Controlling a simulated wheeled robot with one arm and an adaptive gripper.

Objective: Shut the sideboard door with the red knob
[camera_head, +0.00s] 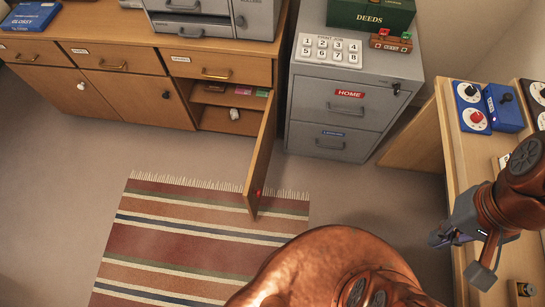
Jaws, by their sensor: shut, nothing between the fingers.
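The sideboard (135,62) is wooden and stands at the upper left. Its right-hand door (264,150) stands wide open, swung out into the room and seen nearly edge-on. The red knob (257,192) shows near the door's free end, partly hidden by the edge. The open compartment (222,119) holds a shelf with a few small items and a white object. My gripper (445,237) is at the right, beside the wooden desk, shut and empty, well apart from the door.
A grey filing cabinet (335,105) stands right of the open door. A striped rug (185,235) lies on the floor, under the door's free end. The desk (462,165) at the right carries dials and boxes. Bare floor is free at the left.

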